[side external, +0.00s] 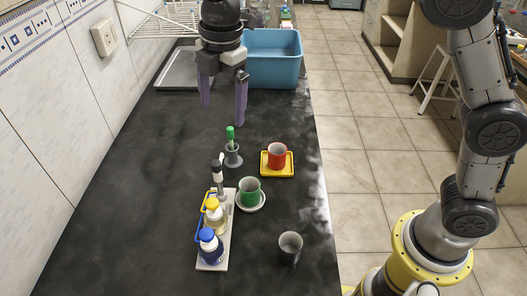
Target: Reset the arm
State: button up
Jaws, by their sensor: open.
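My gripper (224,100) hangs over the far part of the dark bench, pointing down. Its two purple fingers are apart with nothing between them, and it touches nothing that I can see. It is beyond the small items on the bench. The nearest of these is a grey holder (233,158) with a green-topped piece (230,133) standing in it.
A blue bin (272,72) stands behind my gripper. A red cup (277,153) is on a yellow tray (264,172), a green cup (249,187) on a white saucer (262,206). A rack holds capped bottles (210,242); a grey cup (290,245) stands alone.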

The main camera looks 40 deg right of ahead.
jog(key=s+d+r+m+t, duration=0.3)
jog(key=s+d+r+m, duration=0.45)
jog(key=s+d, duration=0.65)
jog(key=s+d+f+m, duration=0.3)
jog(key=s+f+m, duration=0.1)
jog(key=s+m, duration=0.2)
jog(key=s+d+f+m+t, duration=0.1)
jog(key=s+d+f+m, duration=0.2)
jog(key=s+f+m, duration=0.2)
jog(key=shift+s+m+t, duration=0.3)
jog(key=shift+s+m, duration=0.55)
jog(key=shift+s, duration=0.05)
jog(key=shift+f, duration=0.1)
